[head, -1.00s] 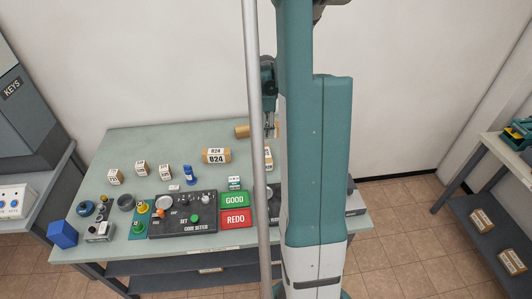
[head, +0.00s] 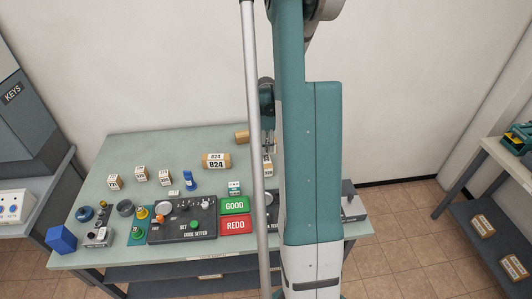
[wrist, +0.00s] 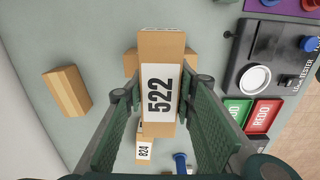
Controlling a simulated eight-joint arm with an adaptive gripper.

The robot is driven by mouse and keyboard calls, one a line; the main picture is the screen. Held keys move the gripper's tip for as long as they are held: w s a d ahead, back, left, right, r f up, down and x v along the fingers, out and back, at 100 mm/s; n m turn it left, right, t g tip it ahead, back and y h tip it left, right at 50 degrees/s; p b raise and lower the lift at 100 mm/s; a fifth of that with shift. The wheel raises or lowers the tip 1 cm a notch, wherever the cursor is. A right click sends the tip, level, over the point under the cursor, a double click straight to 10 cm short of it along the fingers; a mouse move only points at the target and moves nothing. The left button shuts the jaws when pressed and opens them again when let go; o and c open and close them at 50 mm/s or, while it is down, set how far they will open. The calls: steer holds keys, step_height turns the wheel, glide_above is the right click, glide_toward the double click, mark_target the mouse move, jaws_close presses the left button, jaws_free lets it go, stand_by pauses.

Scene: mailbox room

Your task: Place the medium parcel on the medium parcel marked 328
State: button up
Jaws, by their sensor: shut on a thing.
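In the wrist view a long brown parcel marked 522 (wrist: 160,90) is between the fingers of my gripper (wrist: 158,98), which is shut on it. In the head view the gripper (head: 268,146) is partly behind my arm, with the labelled end of the held parcel (head: 267,166) below it. Another brown parcel (wrist: 190,62) shows on both sides behind the held one; its label is hidden, and I cannot tell whether the two touch. I cannot read 328 on any parcel.
A parcel marked 824 (head: 215,161) lies on the table (head: 130,150) to the left, and a plain-sided parcel (wrist: 67,92) lies apart.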

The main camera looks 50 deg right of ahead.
stand_by(0.3)
steer(key=shift+f, duration=1.85)
steer(key=shift+f, duration=0.2)
steer(key=o, duration=1)
steer(key=shift+r, duration=0.25)
steer(key=shift+r, duration=5.95)
